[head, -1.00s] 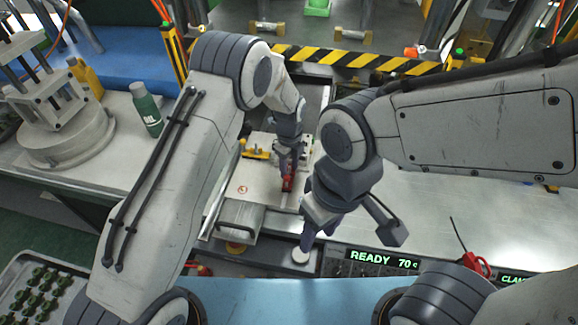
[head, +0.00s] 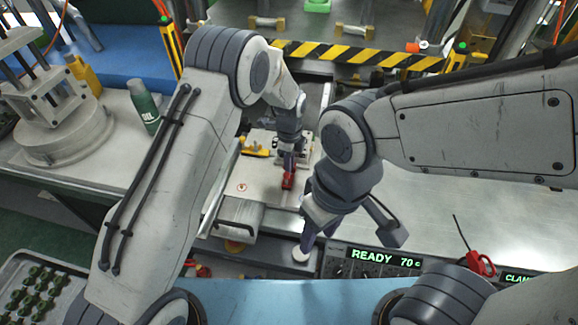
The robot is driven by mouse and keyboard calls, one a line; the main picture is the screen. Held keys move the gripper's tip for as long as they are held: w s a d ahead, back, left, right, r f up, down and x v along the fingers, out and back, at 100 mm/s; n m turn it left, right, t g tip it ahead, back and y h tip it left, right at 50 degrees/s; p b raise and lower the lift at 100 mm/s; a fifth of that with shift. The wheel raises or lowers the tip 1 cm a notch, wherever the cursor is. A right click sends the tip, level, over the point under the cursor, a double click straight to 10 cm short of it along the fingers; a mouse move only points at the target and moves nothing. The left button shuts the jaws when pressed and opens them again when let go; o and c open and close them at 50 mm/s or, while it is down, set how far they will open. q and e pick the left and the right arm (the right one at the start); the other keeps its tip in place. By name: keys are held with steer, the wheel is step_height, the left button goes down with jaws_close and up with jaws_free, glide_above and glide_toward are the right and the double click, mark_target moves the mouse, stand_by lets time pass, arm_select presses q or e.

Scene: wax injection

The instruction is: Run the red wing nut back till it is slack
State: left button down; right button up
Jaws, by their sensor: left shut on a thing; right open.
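The red wing nut (head: 288,180) is on the light metal fixture plate (head: 262,187) in the middle of the head view. My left gripper (head: 287,170) reaches down over it from above and is shut on it; the fingertips are small and partly hidden. My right gripper (head: 312,238) is open and empty, lower and to the right, in front of the plate near the machine's front edge.
A yellow part (head: 255,151) sits on the far left of the plate. A control panel reading READY 70 c (head: 372,260) runs along the front. A green oil bottle (head: 146,107) stands on the left bench. A tray (head: 75,265) of green parts is at lower left.

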arm_select(q)
steer(key=n+b, duration=0.1)
steer(key=n, duration=0.2)
steer(key=shift+n, duration=0.4)
steer(key=n+b, duration=0.1)
steer(key=n, duration=0.2)
steer(key=shift+n, duration=0.3)
steer(key=n, duration=0.3)
steer(key=shift+n, duration=0.3)
steer(key=n+b, duration=0.1)
steer(key=n, duration=0.2)
steer(key=shift+n, duration=0.3)
steer(key=n, duration=0.3)
steer(key=shift+w+n, duration=0.1)
steer(key=shift+n, duration=0.2)
steer(key=n, duration=0.4)
steer(key=shift+n+b, duration=0.3)
steer(key=shift+b, duration=0.1)
steer(key=n, duration=0.4)
steer(key=shift+n, duration=1.7)
